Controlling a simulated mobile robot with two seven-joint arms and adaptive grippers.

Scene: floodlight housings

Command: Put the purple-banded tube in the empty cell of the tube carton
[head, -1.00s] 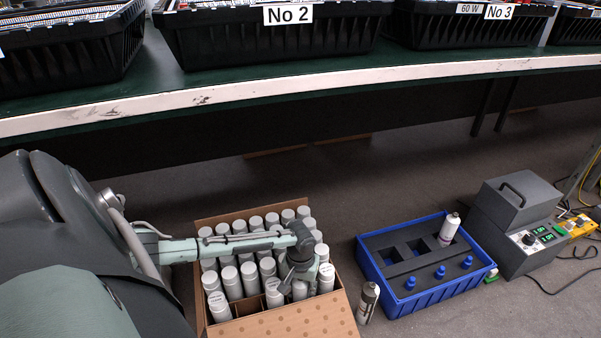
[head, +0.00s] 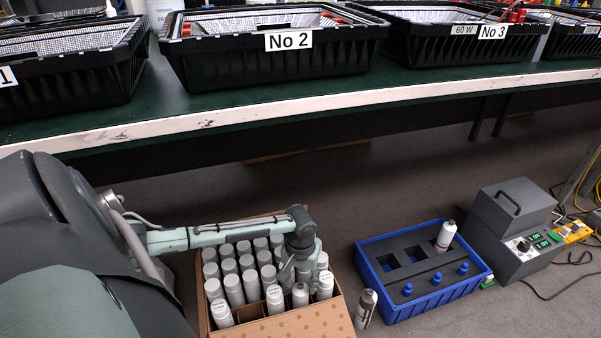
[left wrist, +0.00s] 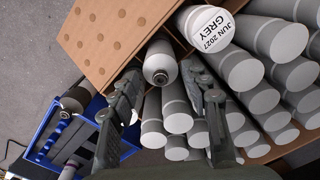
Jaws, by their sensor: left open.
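The tube carton (head: 277,327) is an open cardboard box full of pale grey-capped tubes. My left gripper (head: 298,276) is open above its front right part. Just below it stands a tube with a tapered nozzle top (head: 300,295). In the left wrist view this nozzle-topped tube (left wrist: 160,66) is upright in the carton, between and beyond the open fingers (left wrist: 163,97). I cannot make out a purple band on it; its sides are mostly hidden. A gap (head: 250,311) shows in the front row, left of a capped tube. My right gripper is not in view.
A blue tray (head: 402,314) with dark foam holds a white tube (head: 446,237) and several blue pieces. A grey-and-white tube (head: 366,309) stands between carton and tray. A grey device (head: 512,230) is at right. A bench with black crates (head: 275,45) runs behind.

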